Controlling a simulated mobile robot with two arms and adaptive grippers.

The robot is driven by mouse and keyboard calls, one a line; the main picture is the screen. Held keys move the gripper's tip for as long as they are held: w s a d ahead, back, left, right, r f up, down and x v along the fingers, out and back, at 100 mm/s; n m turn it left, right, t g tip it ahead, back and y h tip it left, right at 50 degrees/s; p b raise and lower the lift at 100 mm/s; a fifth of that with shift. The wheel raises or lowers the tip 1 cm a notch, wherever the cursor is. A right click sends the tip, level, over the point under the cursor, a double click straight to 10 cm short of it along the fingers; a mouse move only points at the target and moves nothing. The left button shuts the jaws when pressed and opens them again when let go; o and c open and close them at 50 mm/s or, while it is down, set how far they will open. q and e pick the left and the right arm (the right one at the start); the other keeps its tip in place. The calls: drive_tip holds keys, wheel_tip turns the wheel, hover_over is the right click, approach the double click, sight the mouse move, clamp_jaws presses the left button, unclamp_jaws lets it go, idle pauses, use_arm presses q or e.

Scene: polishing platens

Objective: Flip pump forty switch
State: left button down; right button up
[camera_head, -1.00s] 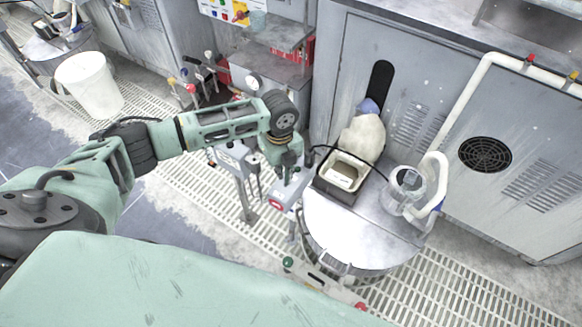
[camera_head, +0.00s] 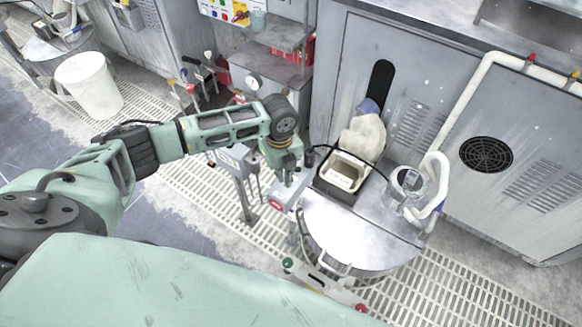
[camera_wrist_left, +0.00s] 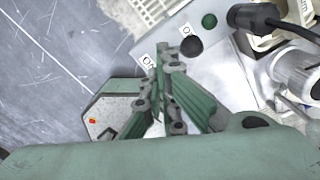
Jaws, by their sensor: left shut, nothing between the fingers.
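A grey control box (camera_head: 287,196) with a red round part stands beside the round platen table. My left gripper (camera_head: 287,181) is shut and empty, pointing down at this box. In the left wrist view, the shut fingertips (camera_wrist_left: 161,62) are over or close to a grey panel (camera_wrist_left: 225,68), between two white labels that seem to read ON and OFF. A black round knob (camera_wrist_left: 192,46) and a green round button (camera_wrist_left: 209,20) are just beyond the tips. The fingers hide part of the panel, and I cannot tell whether they touch a switch. My right gripper is not in view.
A black cable passes near the gripper. A second grey box on a post (camera_head: 236,158) stands left of it. A white bucket (camera_head: 90,85) is at upper left.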

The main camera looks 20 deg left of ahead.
use_arm(q)
drive_tip(key=shift+f+b, duration=0.45)
drive_tip(key=shift+f, duration=0.55)
drive_tip(key=shift+f, duration=0.4)
idle(0.4)
idle(0.4)
drive_tip(key=shift+r+p, duration=0.7)
drive_tip(key=shift+r, duration=0.15)
drive_tip(key=shift+r+p, duration=0.7)
wheel_tip(320, 180, up, 4)
drive_tip(key=p, duration=0.4)
